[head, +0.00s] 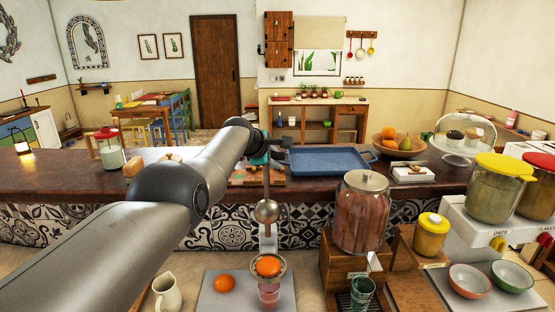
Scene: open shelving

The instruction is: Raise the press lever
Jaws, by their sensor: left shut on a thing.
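The citrus press stands at the lower middle, on a grey base (205,297). Its round metal press head (266,211) hangs above a cup holding an orange (268,266), with a clear gap between them. A glass with pinkish contents (268,297) stands under the cup. The press lever (267,182) rises above the press head toward my left gripper (265,163). My left gripper is shut on the lever; its fingertips are small and partly hidden by my arm. My right gripper is out of view.
Another orange (224,283) and a cream jug (166,294) are left of the press. A large brown jar (361,212) stands close on the right. Behind are a dark counter (60,179), a blue tray (328,160) and a fruit bowl (398,150).

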